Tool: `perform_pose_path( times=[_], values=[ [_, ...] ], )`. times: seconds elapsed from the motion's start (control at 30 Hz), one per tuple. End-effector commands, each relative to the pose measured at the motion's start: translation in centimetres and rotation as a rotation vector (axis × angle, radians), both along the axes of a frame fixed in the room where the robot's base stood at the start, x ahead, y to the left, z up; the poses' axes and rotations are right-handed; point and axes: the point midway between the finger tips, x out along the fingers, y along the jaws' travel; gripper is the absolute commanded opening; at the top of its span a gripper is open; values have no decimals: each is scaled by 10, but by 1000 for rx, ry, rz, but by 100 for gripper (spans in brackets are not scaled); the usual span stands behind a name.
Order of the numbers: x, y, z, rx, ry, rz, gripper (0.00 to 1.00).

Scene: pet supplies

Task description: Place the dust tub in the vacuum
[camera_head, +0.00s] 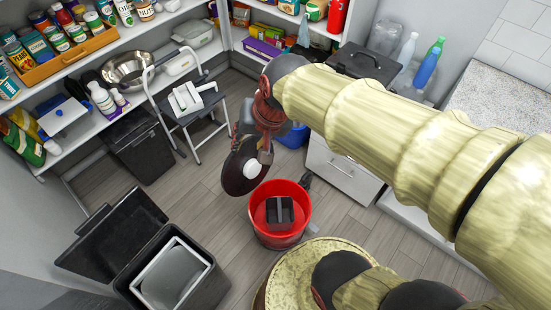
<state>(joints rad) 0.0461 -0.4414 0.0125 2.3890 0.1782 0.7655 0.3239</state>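My gripper (266,153), dark reddish-brown, is at the end of the arm near the middle of the view. Its fingers meet the right edge of a dark round piece (236,176) with a pale disc on its face. The piece is tilted and appears held above the floor. Below and to the right of it stands a red, open-topped tub (264,236) with a black block-shaped part (280,213) inside. Neither thing is labelled, so I cannot tell for sure which is the dust tub and which is the vacuum. The fingers' far side is hidden.
A grey step stool (187,118) with a white object on it stands behind. Black bins (138,142) are at the left, one open (133,288) at lower left. A white drawer cabinet (342,172) is right of the tub. Stocked shelves line the back. Floor between is clear.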

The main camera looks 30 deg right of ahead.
Motion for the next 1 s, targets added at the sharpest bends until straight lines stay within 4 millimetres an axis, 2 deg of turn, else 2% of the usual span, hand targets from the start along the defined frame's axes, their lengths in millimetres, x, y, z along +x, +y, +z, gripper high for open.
perform_pose_path(
  times=[0.03, 0.13, 0.23, 0.33, 0.5, 1.0],
  values=[
    [-18, -1, 9, -50, -26, 70, 36],
    [-47, -5, 17, -147, -54, 201, 36],
    [-70, -10, 21, -227, -72, 298, 36],
    [-84, -14, 24, -280, -84, 361, 36],
    [-93, -17, 24, -314, -87, 401, 36],
    [-92, -17, 24, -312, -87, 399, 36]
  ],
)
